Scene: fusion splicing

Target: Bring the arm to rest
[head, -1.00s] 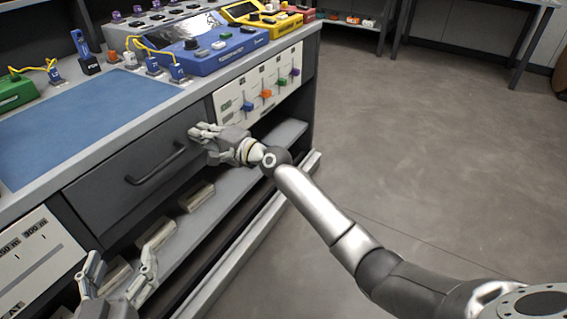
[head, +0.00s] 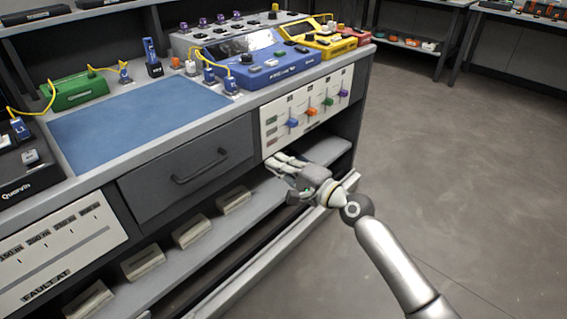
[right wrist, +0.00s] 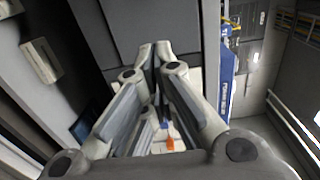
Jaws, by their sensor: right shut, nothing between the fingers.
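My right gripper (head: 283,169) is in front of the bench, just below the white panel with coloured sliders (head: 305,112) and to the right of the drawer handle (head: 200,166). It is shut and empty. In the right wrist view its fingertips (right wrist: 155,48) meet, with the grey drawer front (right wrist: 150,22) beyond and an orange slider (right wrist: 170,143) seen between the finger links. My left gripper is not visible in the head view.
A blue mat (head: 135,125) lies on the bench top, with a green box (head: 78,90), a blue device (head: 262,62) and a yellow device (head: 325,42) around it. Below, a shelf holds several pale blocks (head: 192,231). Open floor (head: 450,170) lies to the right.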

